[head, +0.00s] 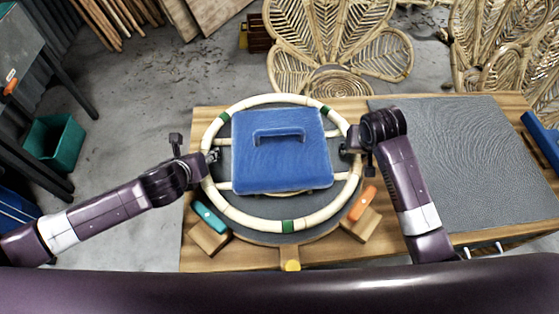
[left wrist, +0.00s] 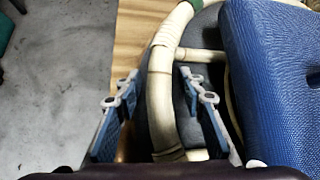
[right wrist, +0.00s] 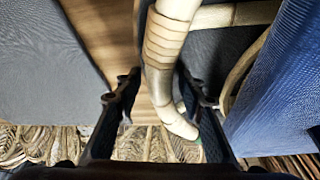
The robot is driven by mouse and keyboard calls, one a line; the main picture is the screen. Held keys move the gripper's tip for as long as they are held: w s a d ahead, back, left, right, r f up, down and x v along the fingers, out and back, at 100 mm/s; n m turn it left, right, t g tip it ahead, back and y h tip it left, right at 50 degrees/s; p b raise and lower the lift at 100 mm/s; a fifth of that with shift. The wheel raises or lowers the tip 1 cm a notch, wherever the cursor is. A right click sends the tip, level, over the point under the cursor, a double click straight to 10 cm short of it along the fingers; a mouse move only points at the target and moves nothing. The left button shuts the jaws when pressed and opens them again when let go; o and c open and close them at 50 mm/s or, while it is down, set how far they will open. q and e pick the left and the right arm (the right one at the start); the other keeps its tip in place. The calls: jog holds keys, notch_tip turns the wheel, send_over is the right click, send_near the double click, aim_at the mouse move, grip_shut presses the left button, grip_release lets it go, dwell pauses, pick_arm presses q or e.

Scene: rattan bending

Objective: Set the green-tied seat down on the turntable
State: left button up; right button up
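The green-tied seat (head: 286,226) is a pale rattan ring with crossbars and green bindings. It lies level over the dark round turntable (head: 313,234), roughly centred; I cannot tell whether it touches. A blue block with a handle (head: 281,172) sits within the ring, covering much of the crossbars and turntable. My left gripper (head: 208,160) is at the ring's left side, its fingers apart on either side of the rim in the left wrist view (left wrist: 163,110). My right gripper (head: 348,150) is at the right side, fingers apart around the rim in the right wrist view (right wrist: 157,105).
A teal-handled tool (head: 209,216) and an orange-handled one (head: 362,203) lie on wooden blocks near the front of the wooden table (head: 235,256). A grey mat (head: 470,165) covers the table's right part. Rattan chair backs (head: 335,40) stand behind.

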jog(key=shift+a, duration=0.1)
jog(key=v, duration=1.2)
pick_arm(q)
jog(key=v, duration=1.2)
jog(key=shift+s+a+p, duration=0.15)
jog(key=shift+s+a, duration=0.2)
jog(key=shift+a, duration=0.6)
jog(key=shift+s+a+p, duration=0.2)
jog(key=shift+s+a, duration=0.2)
jog(key=shift+a, duration=0.5)
jog(key=shift+s+a+p, duration=0.15)
jog(key=shift+s+a, duration=0.2)
jog(key=shift+a, duration=0.6)
pick_arm(e)
jog(key=shift+r, duration=0.55)
